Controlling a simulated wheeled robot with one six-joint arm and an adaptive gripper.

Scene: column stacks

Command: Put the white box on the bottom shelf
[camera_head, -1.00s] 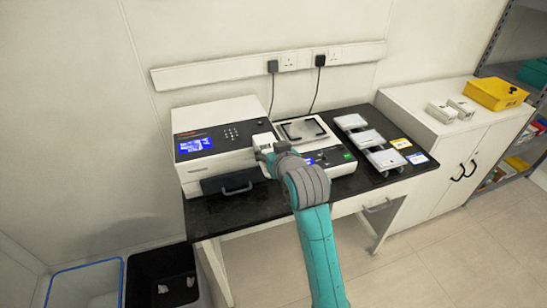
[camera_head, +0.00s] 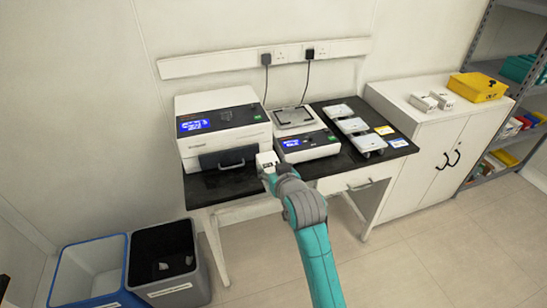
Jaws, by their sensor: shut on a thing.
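A small white box (camera_head: 265,158) with a dark mark on it is at the tip of my gripper (camera_head: 270,171), in front of the white instrument on the black-topped bench. My gripper is shut on it; its fingers are small and partly hidden by my own wrist. The grey shelf rack (camera_head: 487,45) stands at the far right.
Two similar white boxes (camera_head: 424,102) and a yellow bin (camera_head: 478,88) stand on the white cabinet (camera_head: 400,98). The bench (camera_head: 230,187) carries instruments and a balance (camera_head: 308,150). Blue-rimmed (camera_head: 62,270) and black (camera_head: 135,248) bins stand at lower left. The floor at right is clear.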

